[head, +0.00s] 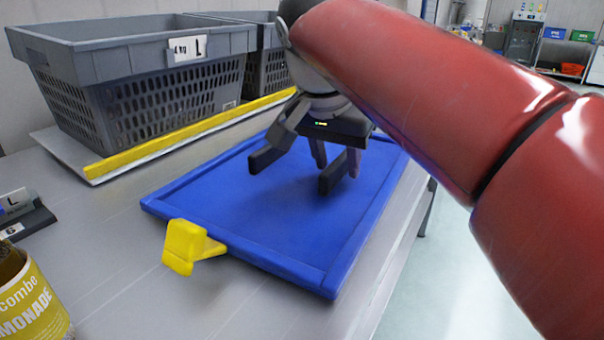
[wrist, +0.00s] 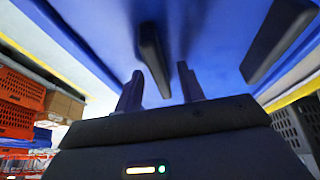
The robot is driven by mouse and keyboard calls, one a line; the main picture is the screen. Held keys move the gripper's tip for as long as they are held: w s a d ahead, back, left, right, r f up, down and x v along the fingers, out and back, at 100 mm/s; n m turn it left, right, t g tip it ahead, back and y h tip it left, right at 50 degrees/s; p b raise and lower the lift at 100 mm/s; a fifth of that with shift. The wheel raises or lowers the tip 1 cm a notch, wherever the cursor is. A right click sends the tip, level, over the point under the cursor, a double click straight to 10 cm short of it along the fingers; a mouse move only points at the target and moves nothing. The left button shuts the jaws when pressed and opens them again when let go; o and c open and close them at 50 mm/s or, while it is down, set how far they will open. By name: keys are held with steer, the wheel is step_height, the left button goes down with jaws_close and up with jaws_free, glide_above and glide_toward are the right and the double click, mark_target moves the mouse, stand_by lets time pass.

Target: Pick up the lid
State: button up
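The lid is a flat blue panel (head: 215,195) with a raised rim and a yellow clip (head: 188,246) on its near edge. It lies on the grey table. My gripper (head: 297,172) is over the middle of the lid with its dark fingers pointing down, spread apart and with nothing visible between them. In the wrist view, the blue surface (wrist: 215,25) fills the space beyond the dark fingers. I cannot tell whether the fingertips touch the lid. My red arm covers part of the far right side.
Grey crates (head: 150,95) stand at the back left on a board with a yellow edge strip (head: 190,136). A yellow can (head: 35,305) and dark label holders (head: 25,218) are at the left. The grey table (head: 110,250) is bare left of the lid.

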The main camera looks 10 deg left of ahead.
jaws_close()
steer(key=shift+r, duration=0.1)
